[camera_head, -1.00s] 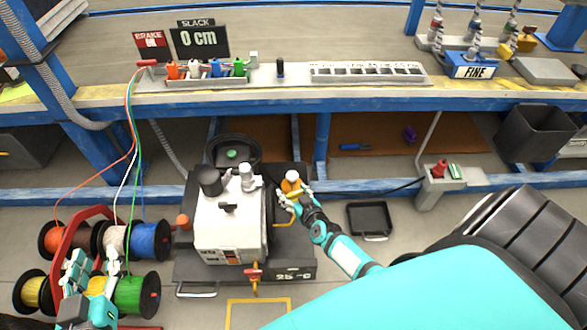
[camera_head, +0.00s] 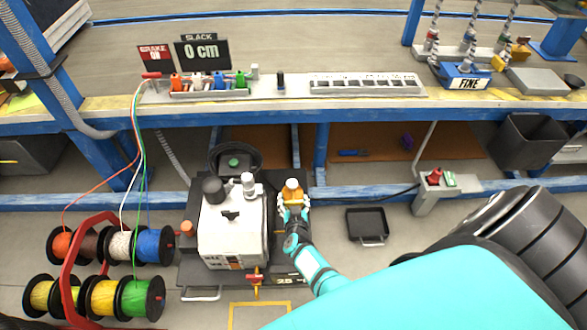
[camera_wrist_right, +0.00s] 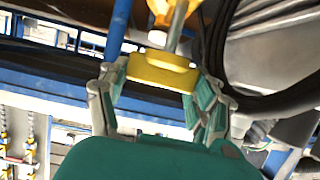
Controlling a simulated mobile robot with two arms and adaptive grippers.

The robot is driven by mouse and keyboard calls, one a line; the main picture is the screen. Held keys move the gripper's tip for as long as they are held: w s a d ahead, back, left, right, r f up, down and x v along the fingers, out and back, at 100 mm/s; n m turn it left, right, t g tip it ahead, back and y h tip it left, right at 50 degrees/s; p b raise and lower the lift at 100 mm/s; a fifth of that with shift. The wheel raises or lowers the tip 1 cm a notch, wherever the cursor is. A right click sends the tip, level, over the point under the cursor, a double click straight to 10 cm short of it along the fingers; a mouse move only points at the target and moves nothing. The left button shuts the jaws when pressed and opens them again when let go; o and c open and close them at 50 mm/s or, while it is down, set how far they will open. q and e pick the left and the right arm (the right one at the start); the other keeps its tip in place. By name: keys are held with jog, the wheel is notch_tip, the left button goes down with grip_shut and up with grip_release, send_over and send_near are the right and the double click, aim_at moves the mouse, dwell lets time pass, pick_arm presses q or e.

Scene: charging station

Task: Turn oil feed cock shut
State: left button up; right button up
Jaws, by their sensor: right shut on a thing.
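The oil feed cock (camera_head: 292,188) shows as a small orange and yellow fitting with a pale top, on the right side of the white machine (camera_head: 232,225). My right gripper (camera_head: 293,207) is at the cock, just on its near side. In the right wrist view the fingers (camera_wrist_right: 160,88) are closed around a yellow handle piece (camera_wrist_right: 160,72), with a metal stem rising behind it. The fingers and wrist hide part of the cock in the head view, so its exact angle is hard to tell. My left gripper is not in view.
A red-handled valve (camera_head: 254,280) is at the machine's front. A black handwheel (camera_head: 234,160) stands behind it. Wire spools (camera_head: 105,270) on a red rack stand left. A black tray (camera_head: 367,225) lies on clear floor to the right. The blue bench beam (camera_head: 400,190) runs behind.

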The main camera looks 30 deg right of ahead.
jog(key=shift+h, duration=0.4)
jog(key=shift+d, duration=0.1)
jog(key=o, duration=1.2)
